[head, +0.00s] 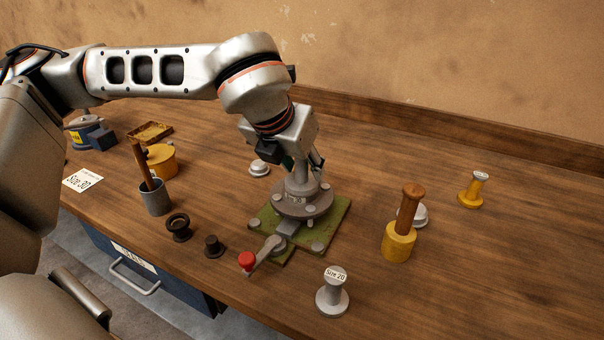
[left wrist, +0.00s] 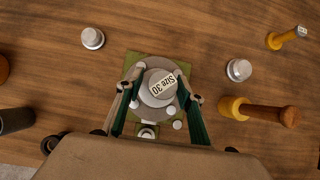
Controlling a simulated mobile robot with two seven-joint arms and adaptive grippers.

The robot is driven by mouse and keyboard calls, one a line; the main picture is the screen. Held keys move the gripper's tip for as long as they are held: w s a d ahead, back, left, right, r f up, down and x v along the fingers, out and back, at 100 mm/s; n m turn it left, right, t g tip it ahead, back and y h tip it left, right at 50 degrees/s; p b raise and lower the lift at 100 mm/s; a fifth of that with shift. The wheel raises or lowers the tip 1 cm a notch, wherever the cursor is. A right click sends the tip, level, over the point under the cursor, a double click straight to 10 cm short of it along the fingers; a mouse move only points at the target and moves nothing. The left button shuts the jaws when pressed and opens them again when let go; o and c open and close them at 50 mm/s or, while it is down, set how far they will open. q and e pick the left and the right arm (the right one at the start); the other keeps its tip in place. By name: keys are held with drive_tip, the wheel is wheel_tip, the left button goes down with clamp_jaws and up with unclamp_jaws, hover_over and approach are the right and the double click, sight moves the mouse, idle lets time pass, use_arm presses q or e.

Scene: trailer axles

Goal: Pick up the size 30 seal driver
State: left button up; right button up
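The size 30 seal driver (head: 302,172) is grey and stands upright on the round grey hub (head: 303,200) of the green-plated fixture. Its round top with the "Size 30" label (left wrist: 160,86) faces the camera in the left wrist view. My left gripper (head: 302,162) reaches down over it from above. In the left wrist view its two fingers (left wrist: 159,84) lie on either side of the driver's top, spread, with some space showing beside it. In the head view the gripper body hides the driver's top. My right gripper is in no view.
A grey "Size 20" driver (head: 333,293) stands in front of the fixture. A red-knobbed lever (head: 247,261) sticks out at its front. A yellow mallet (head: 399,240) and a yellow driver (head: 472,190) stand to the right.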

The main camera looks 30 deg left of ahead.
use_arm(q)
clamp_jaws()
drive_tip(key=shift+r, duration=0.1)
